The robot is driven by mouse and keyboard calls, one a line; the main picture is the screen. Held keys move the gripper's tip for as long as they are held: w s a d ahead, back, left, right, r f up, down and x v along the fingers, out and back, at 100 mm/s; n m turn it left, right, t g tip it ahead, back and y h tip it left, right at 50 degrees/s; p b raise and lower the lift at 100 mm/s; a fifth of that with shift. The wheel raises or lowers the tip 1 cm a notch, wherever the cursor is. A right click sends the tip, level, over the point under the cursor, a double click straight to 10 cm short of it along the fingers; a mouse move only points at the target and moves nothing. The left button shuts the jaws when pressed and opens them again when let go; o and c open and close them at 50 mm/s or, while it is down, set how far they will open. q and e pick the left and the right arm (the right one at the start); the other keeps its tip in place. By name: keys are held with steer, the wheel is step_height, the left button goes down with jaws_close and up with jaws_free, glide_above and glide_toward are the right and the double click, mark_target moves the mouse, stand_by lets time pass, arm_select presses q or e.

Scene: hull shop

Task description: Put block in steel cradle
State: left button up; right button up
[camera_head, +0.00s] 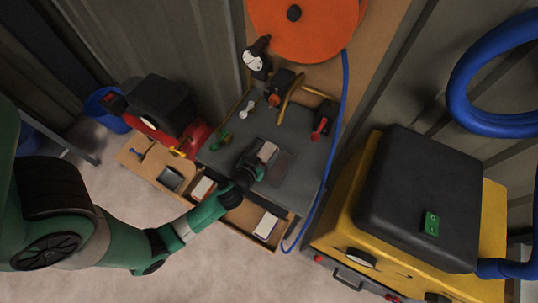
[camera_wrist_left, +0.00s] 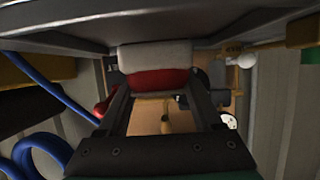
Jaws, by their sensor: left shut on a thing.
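My left gripper (camera_head: 262,160) is over the grey bench top and shut on a block (camera_head: 267,152) with a pale upper face. In the left wrist view the block (camera_wrist_left: 155,57) is pale grey and red, held between the two dark fingers, close to a dark grey surface (camera_wrist_left: 60,30). I cannot tell whether it touches that surface. A darker flat rectangular piece (camera_head: 283,167) lies on the bench right beside the gripper; it may be the steel cradle, partly hidden by the gripper and block. My right gripper is not in view.
A red-and-black machine (camera_head: 165,105) stands left, a yellow machine (camera_head: 350,215) right. A blue hose (camera_head: 336,130) hangs along the bench's right side. Clamps and tools stand at the back.

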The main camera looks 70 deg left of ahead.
arm_select(q)
steer(key=shift+s+d+f, duration=0.1)
steer(key=shift+s+f, duration=0.05)
steer(key=shift+f, duration=0.75)
steer(key=shift+s+d, duration=0.2)
steer(key=shift+w+a+r, duration=0.1)
steer(key=shift+w, duration=0.05)
steer(key=o, duration=1.4)
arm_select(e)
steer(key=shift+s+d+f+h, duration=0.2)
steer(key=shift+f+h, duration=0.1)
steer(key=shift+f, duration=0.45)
